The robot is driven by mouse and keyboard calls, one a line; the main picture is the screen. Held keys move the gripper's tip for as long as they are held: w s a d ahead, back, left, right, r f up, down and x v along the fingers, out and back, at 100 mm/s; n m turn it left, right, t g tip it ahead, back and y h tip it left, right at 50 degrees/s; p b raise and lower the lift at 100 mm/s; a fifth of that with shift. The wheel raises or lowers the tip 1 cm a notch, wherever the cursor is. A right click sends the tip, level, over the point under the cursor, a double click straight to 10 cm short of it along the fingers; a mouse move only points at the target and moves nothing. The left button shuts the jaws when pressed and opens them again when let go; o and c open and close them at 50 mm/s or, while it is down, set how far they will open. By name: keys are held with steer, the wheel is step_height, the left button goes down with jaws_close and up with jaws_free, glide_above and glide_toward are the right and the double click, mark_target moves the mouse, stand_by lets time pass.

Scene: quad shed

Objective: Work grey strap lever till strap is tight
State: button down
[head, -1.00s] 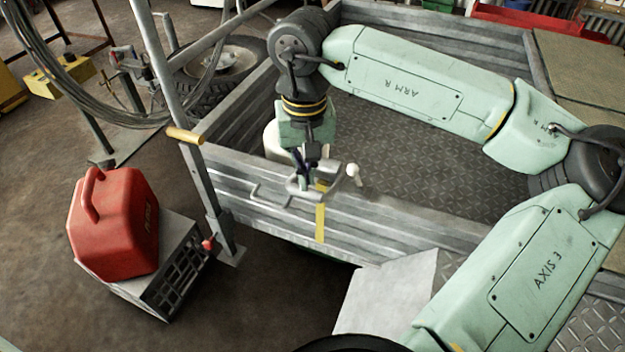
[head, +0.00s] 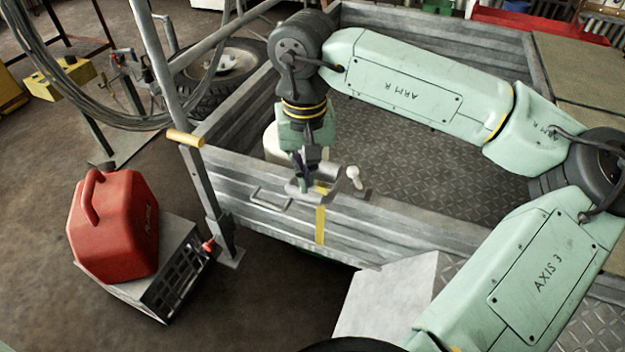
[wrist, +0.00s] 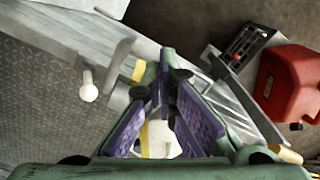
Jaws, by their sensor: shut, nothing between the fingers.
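The grey strap lever (head: 325,174) sits on the top rail of the trailer's near side, over the yellow strap (head: 320,222), which hangs down the outer panel. In the wrist view the lever (wrist: 118,66) stands left of my fingers, beside a short length of yellow strap (wrist: 138,72). My gripper (head: 306,188) points down at the rail, close beside the lever. In the wrist view its purple-padded fingers (wrist: 164,66) come together at the tips with nothing held. I cannot tell whether they touch the lever. How tight the strap is cannot be seen.
A bent grey handle (head: 268,199) is on the panel to the left. A post with a yellow grip (head: 185,138) and a red fuel can (head: 115,222) on a grey crate (head: 168,272) stand further left.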

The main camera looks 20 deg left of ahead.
step_height(320, 180, down, 9)
steer(key=b, duration=0.8)
steer(key=shift+r+p, duration=2.7)
steer(key=shift+r, duration=1.85)
steer(key=shift+f, duration=0.2)
step_height(320, 180, down, 9)
steer(key=b, duration=0.8)
steer(key=shift+r+p, duration=3.1)
steer(key=shift+r, duration=1.6)
steer(key=shift+f, duration=0.1)
